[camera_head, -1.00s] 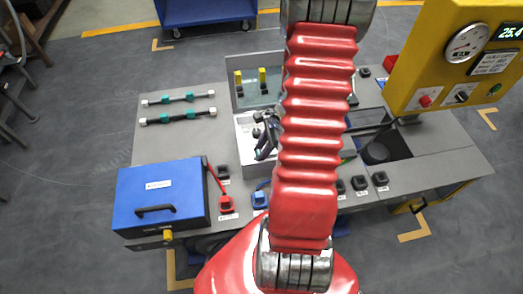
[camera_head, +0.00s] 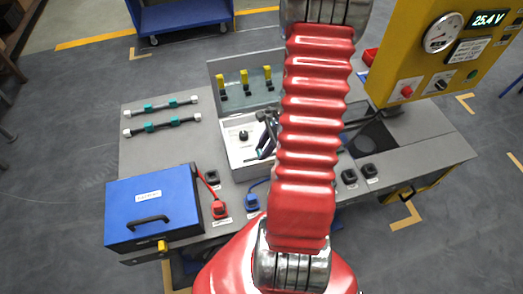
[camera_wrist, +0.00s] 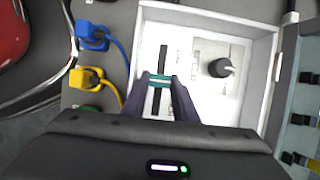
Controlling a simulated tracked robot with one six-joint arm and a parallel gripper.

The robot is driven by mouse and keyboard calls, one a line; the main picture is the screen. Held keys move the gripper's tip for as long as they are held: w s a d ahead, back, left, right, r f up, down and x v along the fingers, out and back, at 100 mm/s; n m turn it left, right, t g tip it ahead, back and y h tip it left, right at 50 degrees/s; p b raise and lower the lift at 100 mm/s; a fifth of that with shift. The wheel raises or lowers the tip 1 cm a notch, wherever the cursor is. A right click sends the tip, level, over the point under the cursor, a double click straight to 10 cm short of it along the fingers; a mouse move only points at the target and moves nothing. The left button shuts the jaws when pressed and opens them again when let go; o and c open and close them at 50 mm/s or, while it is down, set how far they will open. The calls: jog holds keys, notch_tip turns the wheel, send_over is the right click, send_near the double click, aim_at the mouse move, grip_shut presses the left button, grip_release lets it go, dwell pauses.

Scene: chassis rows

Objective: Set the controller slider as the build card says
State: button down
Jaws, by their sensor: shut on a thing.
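The white controller box (camera_wrist: 253,92) stands open in the wrist view. A dark slider slot (camera_wrist: 163,55) runs along its panel, with small markings beside it. My gripper (camera_wrist: 160,82) has its two dark fingers closed around the slider's teal cap (camera_wrist: 158,80), partway along the slot. A black knob (camera_wrist: 220,68) sits on the panel to the right. In the head view the box (camera_head: 236,151) is partly hidden behind my red arm, and my gripper (camera_head: 266,138) shows only in part. I cannot make out a build card's text.
A blue case (camera_head: 150,208) stands at the bench's front left. Two rods with teal clamps (camera_head: 160,115) lie behind it. Blue (camera_wrist: 92,30) and yellow (camera_wrist: 88,78) cable plugs sit left of the box. A yellow meter panel (camera_head: 410,65) stands right.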

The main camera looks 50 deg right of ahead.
jog(key=c, duration=1.4)
grip_release()
jog(key=v, duration=1.3)
jog(key=shift+r, duration=0.4)
